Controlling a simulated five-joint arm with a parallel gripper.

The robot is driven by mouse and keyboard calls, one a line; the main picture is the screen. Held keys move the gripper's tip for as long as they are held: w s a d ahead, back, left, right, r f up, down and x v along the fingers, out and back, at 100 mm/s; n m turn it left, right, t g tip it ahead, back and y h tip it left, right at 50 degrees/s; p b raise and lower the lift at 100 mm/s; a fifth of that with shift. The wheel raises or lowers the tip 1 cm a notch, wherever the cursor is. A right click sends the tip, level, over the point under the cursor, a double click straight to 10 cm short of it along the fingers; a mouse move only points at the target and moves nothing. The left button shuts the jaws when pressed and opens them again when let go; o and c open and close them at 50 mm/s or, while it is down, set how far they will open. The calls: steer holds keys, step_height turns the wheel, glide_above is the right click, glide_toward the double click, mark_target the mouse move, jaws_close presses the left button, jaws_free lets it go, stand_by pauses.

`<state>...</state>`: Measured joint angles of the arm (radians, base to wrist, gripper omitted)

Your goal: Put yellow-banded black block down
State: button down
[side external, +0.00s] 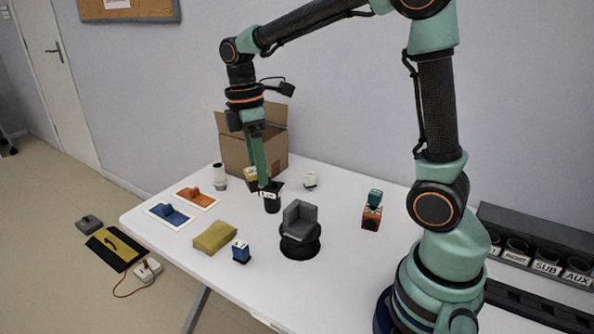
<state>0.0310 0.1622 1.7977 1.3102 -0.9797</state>
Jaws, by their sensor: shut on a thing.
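The yellow-banded black block (251,182) shows black and yellow at the lower left of my gripper, in front of the cardboard box. My gripper (264,186) points down over the far part of the white table and is shut on the block. The green finger hides part of the block, and its exact clearance above the table cannot be told. A small black cup with a pale label (271,204) stands just below and in front of the fingertips. I cannot tell whether they touch.
An open cardboard box (238,153) stands behind. Nearby are a grey chair-shaped piece on a dark round base (300,224), a yellow cushion-like block (214,237), a blue block (240,252), an orange-and-green piece (372,213) and a white cylinder (219,178).

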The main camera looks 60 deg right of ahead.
mark_target(247, 170)
steer(key=shift+w+a+r, duration=0.1)
steer(key=shift+a, duration=0.35)
steer(key=shift+w+a+r, duration=0.1)
steer(key=shift+a+r, duration=0.05)
steer(key=shift+r, duration=0.1)
steer(key=r+m, duration=0.2)
steer(key=w+r+m, duration=0.1)
steer(key=r+m, duration=0.3)
steer(key=shift+w+r, duration=0.25)
steer(key=shift+r, duration=0.15)
steer(key=shift+r+m, duration=0.45)
steer(key=shift+m, duration=0.25)
steer(key=s+f+m, duration=0.3)
steer(key=s+f, duration=0.2)
steer(key=f, duration=0.6)
steer(key=shift+s, duration=0.15)
